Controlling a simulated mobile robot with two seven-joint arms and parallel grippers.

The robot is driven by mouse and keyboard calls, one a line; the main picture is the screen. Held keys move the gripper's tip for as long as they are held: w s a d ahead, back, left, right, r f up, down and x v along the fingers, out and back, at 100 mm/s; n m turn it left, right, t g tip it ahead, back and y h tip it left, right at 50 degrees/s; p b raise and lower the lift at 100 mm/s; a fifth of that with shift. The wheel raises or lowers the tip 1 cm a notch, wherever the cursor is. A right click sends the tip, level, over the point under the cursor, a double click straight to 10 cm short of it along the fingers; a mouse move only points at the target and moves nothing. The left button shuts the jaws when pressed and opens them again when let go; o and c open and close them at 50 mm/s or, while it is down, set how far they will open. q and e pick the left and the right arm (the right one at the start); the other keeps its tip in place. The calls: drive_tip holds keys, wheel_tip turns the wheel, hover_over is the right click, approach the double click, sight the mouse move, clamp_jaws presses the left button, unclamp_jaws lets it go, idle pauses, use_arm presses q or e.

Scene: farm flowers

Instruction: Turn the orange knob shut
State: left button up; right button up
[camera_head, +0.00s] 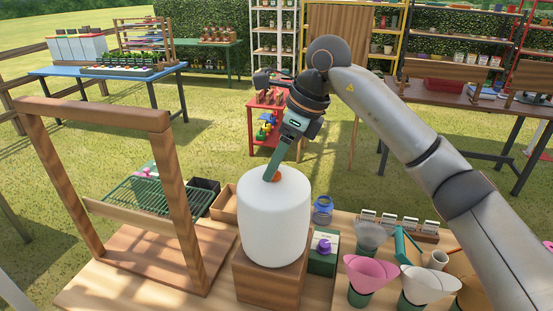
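The orange knob (278,176) sits at the top of a white rounded tank (274,222), which stands on a wooden block (268,280) on the table. Only a small part of the knob shows, beside and behind the fingers. My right gripper (272,174) comes down from above, its green fingers pointing at the tank top and overlapping the knob in the view. I cannot tell whether the fingers grip the knob or only touch it. My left gripper is not in view.
A wooden frame (92,112) stands left of the tank. A green box with a purple knob (323,246), a blue jar (322,209), and pink (371,272) and white (427,284) funnels crowd the right side. A green rack (152,198) lies behind the frame.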

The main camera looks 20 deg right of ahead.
clamp_jaws()
drive_tip(key=shift+m, duration=0.4)
drive_tip(key=m+b, duration=0.1)
drive_tip(key=m, duration=0.1)
drive_tip(key=m+t+h+b, duration=0.1)
drive_tip(key=m, duration=0.1)
drive_tip(key=shift+s+a+m+t, duration=0.1)
drive_tip(key=shift+m+t, duration=0.2)
drive_tip(key=m+h+b, duration=0.1)
drive_tip(key=m, duration=0.1)
drive_tip(key=m+h+b, duration=0.1)
drive_tip(key=m, duration=0.2)
drive_tip(key=shift+a+t, duration=0.15)
drive_tip(key=shift+t, duration=0.15)
drive_tip(key=m+h+b, duration=0.1)
drive_tip(key=m, duration=0.3)
drive_tip(key=shift+a+h, duration=0.1)
drive_tip(key=shift+h, duration=0.3)
drive_tip(key=shift+a+m+g+h, duration=0.1)
drive_tip(key=shift+m+g+h, duration=0.45)
drive_tip(key=shift+m, duration=1.25)
drive_tip(key=shift+o, duration=2)
unclamp_jaws()
